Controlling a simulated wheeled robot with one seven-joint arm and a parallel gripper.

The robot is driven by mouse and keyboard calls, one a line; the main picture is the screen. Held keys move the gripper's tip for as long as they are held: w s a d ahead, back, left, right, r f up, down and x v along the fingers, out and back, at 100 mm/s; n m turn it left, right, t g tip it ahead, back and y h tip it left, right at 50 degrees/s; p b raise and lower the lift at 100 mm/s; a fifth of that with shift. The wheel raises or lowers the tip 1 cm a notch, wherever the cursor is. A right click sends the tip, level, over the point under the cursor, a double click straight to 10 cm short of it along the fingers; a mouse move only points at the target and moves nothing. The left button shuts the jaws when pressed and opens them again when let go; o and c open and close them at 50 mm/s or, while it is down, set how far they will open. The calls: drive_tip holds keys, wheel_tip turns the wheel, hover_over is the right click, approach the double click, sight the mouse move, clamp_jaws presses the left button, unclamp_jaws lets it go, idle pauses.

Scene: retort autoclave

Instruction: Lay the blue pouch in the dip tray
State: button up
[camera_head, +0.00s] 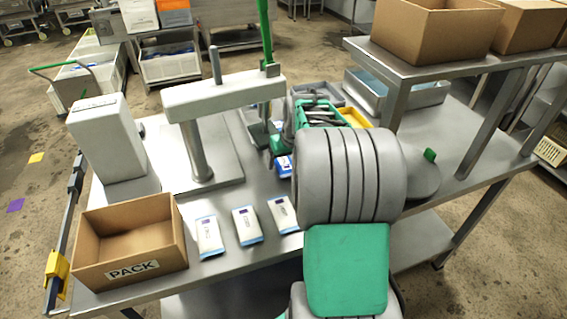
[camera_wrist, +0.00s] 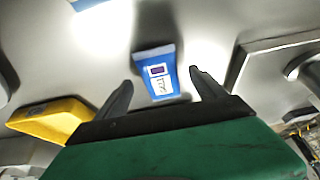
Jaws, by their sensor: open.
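The blue pouch (camera_head: 284,166) lies on the steel table, partly hidden by my arm in the head view. In the wrist view the blue pouch (camera_wrist: 155,60), with its white label, lies between and beyond my two fingertips. My gripper (camera_wrist: 161,82) is open and empty, with a finger on either side of the pouch and touching neither edge that I can see. In the head view my arm mostly hides the gripper. A shallow metal tray with a bluish inside (camera_head: 428,96), seemingly the dip tray, stands at the back right, partly behind a shelf post.
Several white pouches (camera_head: 246,225) lie along the front of the table beside a PACK box (camera_head: 130,245). A press-like stand (camera_head: 197,150) is left of my arm. A raised shelf (camera_head: 440,66) overhangs the right side.

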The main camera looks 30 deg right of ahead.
drive_tip(key=shift+x, duration=0.95)
drive_tip(key=c, duration=1.7)
drive_tip(key=shift+r, duration=0.1)
drive_tip(key=shift+r, duration=0.1)
